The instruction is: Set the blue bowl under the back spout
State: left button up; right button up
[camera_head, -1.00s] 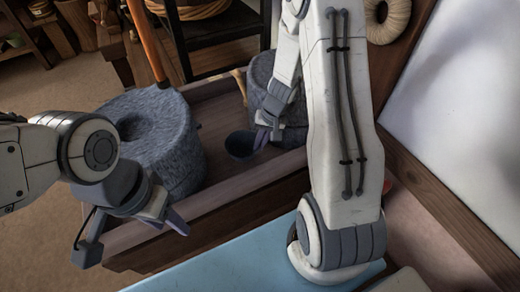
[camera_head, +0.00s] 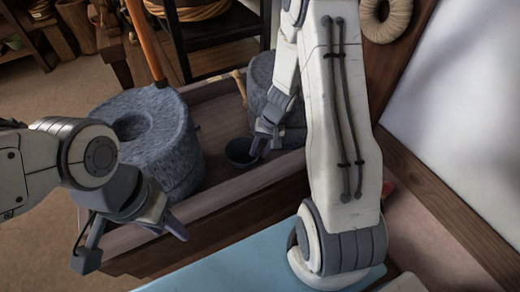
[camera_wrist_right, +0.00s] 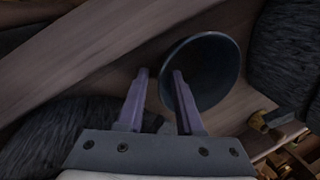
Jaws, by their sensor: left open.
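The dark blue bowl (camera_head: 240,152) stands upright on the floor of the wooden trough, between the two grey millstones. My right gripper (camera_head: 262,143) is at the bowl's right side. In the right wrist view the bowl (camera_wrist_right: 212,65) shows its round mouth, and my right gripper (camera_wrist_right: 160,75) has its purple fingers apart, one outside the near rim and one over the mouth. A gap shows between the fingers and the rim. My left gripper (camera_head: 175,228) is open and empty near the trough's front edge. I cannot make out the back spout clearly.
A large millstone (camera_head: 150,135) stands at the left of the trough (camera_head: 220,185); another millstone (camera_head: 262,75) is partly behind my right arm. A wooden peg (camera_head: 240,88) leans by it. A light blue surface (camera_head: 245,262) lies in front. A pale wall is at right.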

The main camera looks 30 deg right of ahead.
jog(key=shift+r, duration=0.3)
jog(key=p+v, duration=0.6)
jog(key=v, duration=0.6)
jog(key=s+a+r+n+g, duration=0.1)
jog(key=s+a+r+n, duration=0.25)
jog(key=a, duration=0.35)
jog(key=s+a+r+n, duration=0.2)
jog(key=a+r, duration=0.2)
jog(key=a, duration=0.3)
jog(key=s+a+r+n, duration=0.2)
jog(key=s+a+n, duration=0.1)
jog(key=s, duration=0.4)
jog(key=s+a+r+n+h, duration=0.1)
jog(key=s+a+r+n, duration=0.2)
jog(key=s, duration=0.5)
jog(key=shift+a+r+n+h, duration=0.2)
jog(key=shift+a+n+h, duration=0.1)
jog(key=shift+a+n, duration=0.45)
notch_tip(320, 180, up, 24)
jog(key=p, duration=2.3)
jog(key=shift+f, duration=0.2)
